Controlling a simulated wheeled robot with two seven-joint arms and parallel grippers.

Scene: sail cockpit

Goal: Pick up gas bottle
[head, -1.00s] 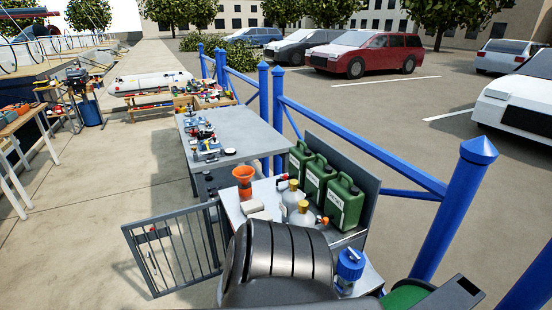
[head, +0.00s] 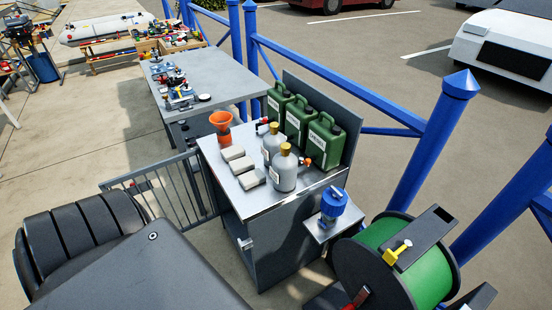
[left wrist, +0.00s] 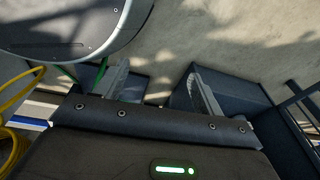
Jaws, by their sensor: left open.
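Two grey gas bottles with yellow caps stand upright on the grey cabinet (head: 258,203) in the head view. The nearer gas bottle (head: 285,174) is at the front right of the top, and the farther gas bottle (head: 271,145) is just behind it. In the left wrist view my left gripper (left wrist: 160,88) has its two fingers spread apart with nothing between them. It points at dark box-like surfaces and concrete ground, and no gas bottle shows there. My left gripper is not visible in the head view. My right gripper is in neither view.
Green canisters (head: 297,118) stand behind the bottles against a back panel. White blocks (head: 241,164) and an orange funnel (head: 221,124) share the top.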

